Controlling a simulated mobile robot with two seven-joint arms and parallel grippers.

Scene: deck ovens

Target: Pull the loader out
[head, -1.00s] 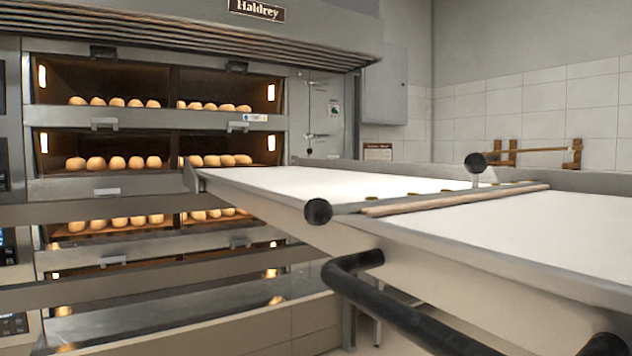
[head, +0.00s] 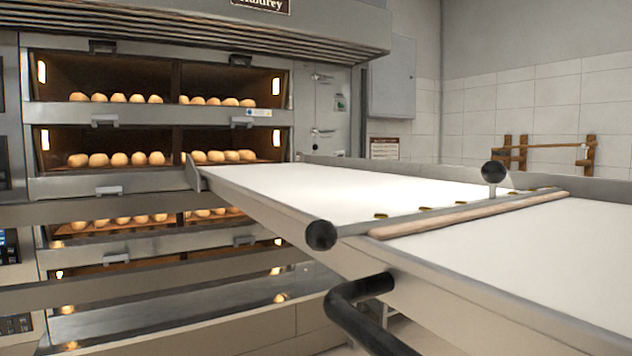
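The loader (head: 312,186) is a long white belt surface in a grey metal frame, running from the lower right toward the deck oven. Its far end is in front of the oven's second and third decks. A crossbar with a pale wooden strip (head: 470,215) spans it, with a black knob at the left end (head: 320,235) and another on the right (head: 494,172). A curved black handle (head: 345,305) shows below the loader's left side. No bread lies on the visible belt. Neither of my grippers shows in the head view.
The deck oven (head: 60,188) stands at the left, with rows of round loaves (head: 115,159) on several lit decks. A wooden rack (head: 545,148) is behind the loader by the tiled wall. A grey wall cabinet (head: 391,78) hangs behind.

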